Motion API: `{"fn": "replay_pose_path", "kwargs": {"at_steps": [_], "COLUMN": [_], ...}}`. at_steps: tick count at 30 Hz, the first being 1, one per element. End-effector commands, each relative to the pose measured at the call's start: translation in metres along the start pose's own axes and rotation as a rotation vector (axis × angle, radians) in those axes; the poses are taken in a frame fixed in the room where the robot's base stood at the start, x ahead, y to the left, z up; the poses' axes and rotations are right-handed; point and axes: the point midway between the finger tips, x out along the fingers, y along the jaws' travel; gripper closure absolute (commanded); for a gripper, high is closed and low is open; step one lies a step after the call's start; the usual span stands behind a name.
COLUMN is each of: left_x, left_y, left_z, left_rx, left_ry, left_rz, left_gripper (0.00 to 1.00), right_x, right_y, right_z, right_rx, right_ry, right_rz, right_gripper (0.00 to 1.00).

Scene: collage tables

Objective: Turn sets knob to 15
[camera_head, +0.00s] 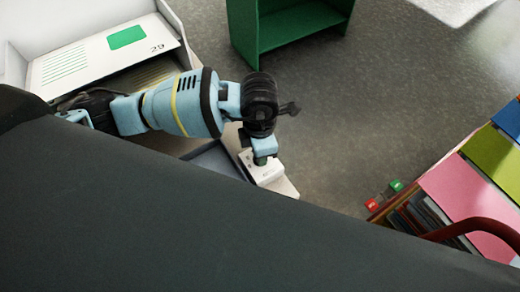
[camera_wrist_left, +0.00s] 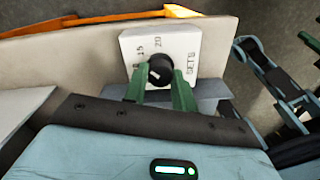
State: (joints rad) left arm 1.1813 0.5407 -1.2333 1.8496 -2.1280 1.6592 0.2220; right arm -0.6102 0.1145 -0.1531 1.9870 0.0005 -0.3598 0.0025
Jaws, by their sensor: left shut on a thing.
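The SETS knob (camera_wrist_left: 161,70) is round and black on a white panel (camera_wrist_left: 186,42) in the left wrist view. The panel is printed with 15, 20 and SETS. Another number at its left is partly hidden by a finger. The knob has a small pale mark on its face, near the lower left; I cannot tell exactly which number it points to. My left gripper (camera_wrist_left: 159,84) has its green fingers on both sides of the knob, shut on it. In the head view my left gripper (camera_head: 262,160) reaches down to the white panel (camera_head: 264,173), and the knob is hidden there.
A white card (camera_head: 100,58) marked 29 lies in a tray at the upper left. A green open box (camera_head: 243,30) stands on the floor at the top. Coloured folders (camera_head: 470,190) stand at the right.

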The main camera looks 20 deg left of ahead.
Motion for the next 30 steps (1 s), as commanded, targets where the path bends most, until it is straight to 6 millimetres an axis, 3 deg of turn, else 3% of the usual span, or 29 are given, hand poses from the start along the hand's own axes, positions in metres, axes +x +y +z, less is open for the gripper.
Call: {"fn": "replay_pose_path", "kwargs": {"at_steps": [15, 16, 20, 30], "left_x": [-0.0003, -0.0003, -0.0003, -0.0025], "left_y": [0.0001, 0.0001, 0.0001, 0.0012], "left_z": [0.0000, 0.0000, 0.0001, 0.0000], "left_rx": [0.020, 0.020, 0.020, 0.019], "left_ry": [0.000, 0.000, 0.000, 0.000], "left_rz": [0.000, 0.000, 0.000, 0.001], "left_gripper": [0.96, 0.69, 0.52, 0.51], "right_x": [0.0008, 0.0009, 0.0011, 0.0006], "right_y": [-0.0004, -0.0004, -0.0003, -0.0002], "right_z": [-0.0035, -0.0036, -0.0040, -0.0058], "right_rx": [0.003, 0.002, 0.002, 0.002], "right_ry": [0.007, 0.007, 0.008, 0.011], "right_rz": [0.000, 0.001, 0.001, 0.001], "right_gripper": [0.64, 0.64, 0.64, 0.64]}}
